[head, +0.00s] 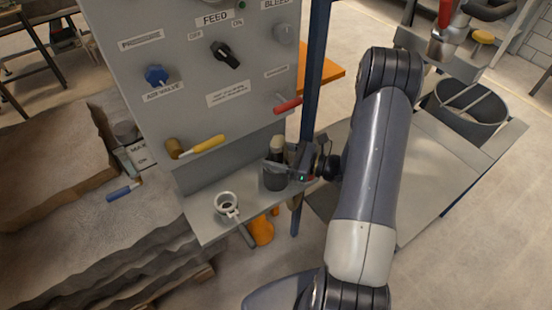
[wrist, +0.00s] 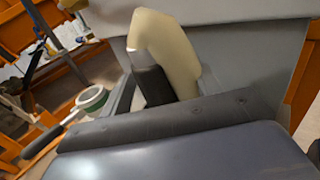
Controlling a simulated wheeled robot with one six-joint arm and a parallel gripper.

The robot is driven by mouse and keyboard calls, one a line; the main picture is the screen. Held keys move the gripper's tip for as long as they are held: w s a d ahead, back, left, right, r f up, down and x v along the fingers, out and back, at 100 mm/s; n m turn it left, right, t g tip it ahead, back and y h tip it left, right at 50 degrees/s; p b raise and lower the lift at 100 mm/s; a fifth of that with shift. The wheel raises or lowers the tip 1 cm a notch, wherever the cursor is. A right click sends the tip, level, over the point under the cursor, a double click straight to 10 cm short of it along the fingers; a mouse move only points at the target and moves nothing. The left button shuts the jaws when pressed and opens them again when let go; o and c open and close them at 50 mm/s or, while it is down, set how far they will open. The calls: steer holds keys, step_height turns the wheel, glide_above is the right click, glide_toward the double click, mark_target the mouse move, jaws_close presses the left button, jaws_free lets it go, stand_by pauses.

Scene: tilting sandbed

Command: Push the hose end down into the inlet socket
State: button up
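The hose end is most likely the beige, bent piece with a black lower part (wrist: 160,45) in the wrist view. In the head view a beige top (head: 278,146) shows above a dark cylinder (head: 275,180) at the shelf. My gripper (head: 279,167) is at this piece, just under the beige top. A dark bar of my gripper crosses in front of it in the wrist view, so I cannot tell whether the fingers close on it. A pale ring with a dark opening (head: 227,203), likely the inlet socket, sits on the shelf to the left. It also seems to show in the wrist view (wrist: 91,101).
The grey panel (head: 228,75) with knobs and coloured handles rises behind the shelf (head: 205,222). A blue post (head: 313,75) stands close to my gripper. An orange object (head: 262,231) hangs below the shelf. The sandbed (head: 60,165) lies to the left.

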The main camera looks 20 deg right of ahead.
steer(key=c, duration=1.2)
steer(key=shift+r, duration=0.15)
